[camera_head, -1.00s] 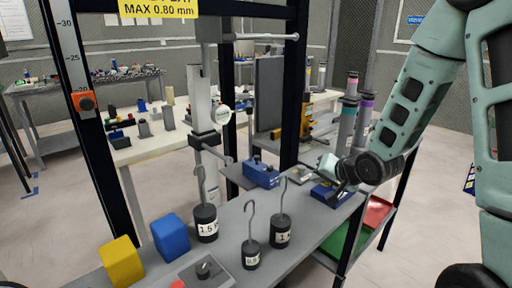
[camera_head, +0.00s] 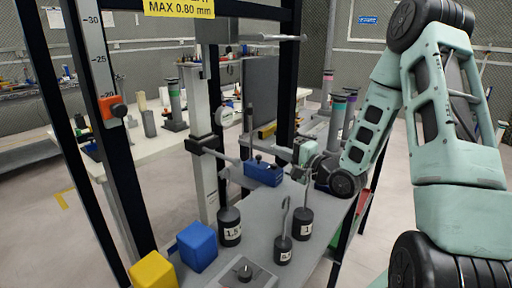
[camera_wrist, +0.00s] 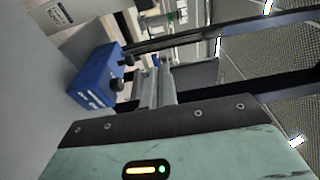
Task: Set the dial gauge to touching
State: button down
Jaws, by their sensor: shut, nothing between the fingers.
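What looks like the dial gauge (camera_head: 226,117) is a small, pale round face beside the grey upright column, partly hidden by the frame in the head view. Its reading and whether its tip touches anything cannot be made out. A blue block with black knobs (camera_head: 262,173) sits on the grey bench below and to the right of it. It also shows at the left of the wrist view (camera_wrist: 97,75). My gripper (camera_head: 304,150) is right of the blue block, above the bench. Its fingers show shut and empty in the wrist view (camera_wrist: 158,84), apart from the block.
Hooked weights (camera_head: 282,250) stand at the front of the bench (camera_head: 262,214). Blue (camera_head: 197,246) and yellow (camera_head: 153,271) blocks are at the left. The dark frame's posts (camera_head: 105,140) and a horizontal rod (camera_head: 270,37) enclose the space around the column.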

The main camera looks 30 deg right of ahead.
send_over(259, 157)
jog(key=shift+w, duration=0.1)
dwell(0.3)
jog(key=w, duration=0.1)
jog(key=w+a, duration=0.1)
jog(key=w, duration=0.1)
jog(key=w+p, duration=0.1)
jog(key=w, duration=0.1)
jog(key=shift+a, duration=0.4)
jog(key=shift+s, duration=0.2)
